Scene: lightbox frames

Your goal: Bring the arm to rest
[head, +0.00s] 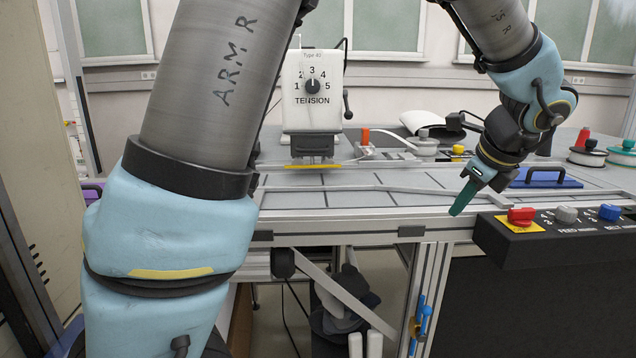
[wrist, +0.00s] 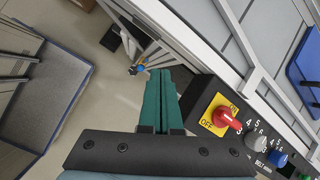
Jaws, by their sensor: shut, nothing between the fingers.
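My gripper (head: 466,197) is at the right in the head view, over the front edge of the worktable, pointing down and to the left. Its green fingers are together with nothing between them. In the wrist view my gripper (wrist: 161,75) shows the two green fingers side by side, closed, with floor and the table's edge beyond them. My arm (head: 215,85) fills the left of the head view and comes back in at the upper right.
A control box (head: 530,235) with a red knob (head: 521,215) on a yellow plate sits just right of my gripper. A tension unit (head: 312,90) stands at the table's back. Rails cross the tabletop (head: 350,198). A blue plate (head: 545,178) and reels (head: 588,153) are at the right.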

